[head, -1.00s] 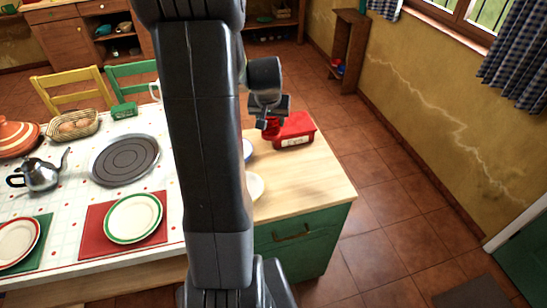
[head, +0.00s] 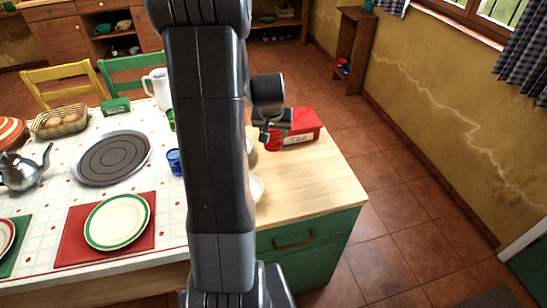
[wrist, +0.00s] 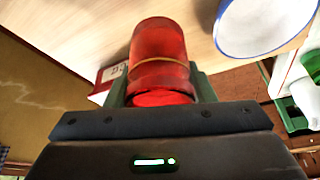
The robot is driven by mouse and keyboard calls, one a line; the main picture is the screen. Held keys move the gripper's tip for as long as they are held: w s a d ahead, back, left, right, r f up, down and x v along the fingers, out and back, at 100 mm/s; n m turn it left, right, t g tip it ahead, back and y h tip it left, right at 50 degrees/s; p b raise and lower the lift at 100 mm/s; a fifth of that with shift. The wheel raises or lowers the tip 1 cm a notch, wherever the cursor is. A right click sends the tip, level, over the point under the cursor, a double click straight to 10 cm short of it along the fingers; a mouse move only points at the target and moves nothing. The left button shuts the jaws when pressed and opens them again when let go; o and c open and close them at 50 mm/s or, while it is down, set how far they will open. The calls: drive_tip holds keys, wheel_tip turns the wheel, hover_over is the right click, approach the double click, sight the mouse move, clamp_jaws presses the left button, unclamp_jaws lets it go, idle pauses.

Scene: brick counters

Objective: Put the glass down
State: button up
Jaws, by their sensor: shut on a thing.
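My gripper (head: 272,122) is shut on a red glass (wrist: 158,58), seen close up between the fingers in the wrist view. The glass is translucent with a pale band around it. In the head view the red glass (head: 270,137) shows small below my gripper, over the wooden counter top (head: 310,180), just left of a red box. I cannot tell whether its base touches the wood.
The red box (head: 302,128) with a white label stands beside the glass. A white bowl with a blue rim (wrist: 262,25) is near it. A blue glass (head: 174,161) stands on the tiled table. The counter's front right is clear.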

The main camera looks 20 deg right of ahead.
wheel_tip(320, 180, down, 8)
drive_tip(key=shift+r, duration=0.25)
drive_tip(key=shift+f, duration=0.1)
drive_tip(key=o, duration=0.6)
drive_tip(key=shift+f+b, duration=0.1)
drive_tip(key=shift+b, duration=0.2)
drive_tip(key=o, duration=0.5)
drive_tip(key=shift+c, duration=0.2)
